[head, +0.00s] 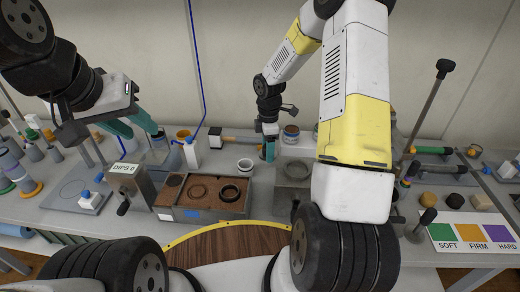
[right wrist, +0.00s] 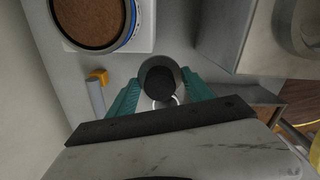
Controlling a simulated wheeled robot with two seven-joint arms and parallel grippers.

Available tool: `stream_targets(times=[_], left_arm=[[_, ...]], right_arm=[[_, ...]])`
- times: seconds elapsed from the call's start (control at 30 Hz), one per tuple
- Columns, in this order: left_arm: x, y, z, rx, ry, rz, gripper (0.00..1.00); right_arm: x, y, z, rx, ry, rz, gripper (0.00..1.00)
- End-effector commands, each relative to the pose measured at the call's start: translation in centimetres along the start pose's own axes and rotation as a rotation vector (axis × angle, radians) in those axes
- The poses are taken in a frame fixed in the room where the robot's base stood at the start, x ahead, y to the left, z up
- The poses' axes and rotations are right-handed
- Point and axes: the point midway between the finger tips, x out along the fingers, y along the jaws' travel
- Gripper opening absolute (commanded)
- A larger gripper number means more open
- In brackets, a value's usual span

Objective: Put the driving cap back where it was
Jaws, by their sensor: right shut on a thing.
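My right gripper (head: 268,151) points down over the bench, left of a grey block. In the right wrist view its teal fingers (right wrist: 160,88) are shut on a round grey piece with a dark round top (right wrist: 158,82), which looks like the driving cap. The held piece is mostly hidden by the gripper in the head view, and I cannot tell whether it touches the bench. My left gripper (head: 134,128) is open and empty, above the left part of the bench.
A soil box (head: 207,213) with dark rings stands at front centre, with white rings (head: 245,166) behind it. A grey block (head: 294,173) with a round hollow is right of my right gripper. A soil-filled jar (right wrist: 93,22) stands nearby. The SOFT/FIRM/HARD board (head: 470,246) is at right.

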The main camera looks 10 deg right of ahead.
Motion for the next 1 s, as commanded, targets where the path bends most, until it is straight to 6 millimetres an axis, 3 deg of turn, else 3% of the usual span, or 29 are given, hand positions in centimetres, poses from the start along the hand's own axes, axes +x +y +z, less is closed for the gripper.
stream_targets(times=[0.1, 0.37, 0.6, 0.97, 1.0], left_arm=[[0.0, 0.0, 0.0, 0.000, 0.000, 0.000, 0.36], [0.0, 0.0, 0.0, 0.000, 0.000, 0.000, 0.36], [0.0, 0.0, 0.0, 0.000, 0.000, 0.000, 0.36], [0.0, 0.0, 0.0, 0.000, 0.000, 0.000, 0.36], [0.0, 0.0, 0.0, 0.000, 0.000, 0.000, 0.36]], right_arm=[[2.1, 0.0, -0.1, -0.001, 0.001, -0.001, 0.00], [4.0, 0.0, 0.0, 0.000, 0.001, 0.000, 0.00], [7.5, 0.0, -0.1, 0.000, 0.001, 0.000, 0.00], [7.9, 0.0, 0.0, 0.000, 0.000, 0.001, 0.00], [7.9, 0.0, 0.0, 0.000, 0.000, 0.001, 0.63]])
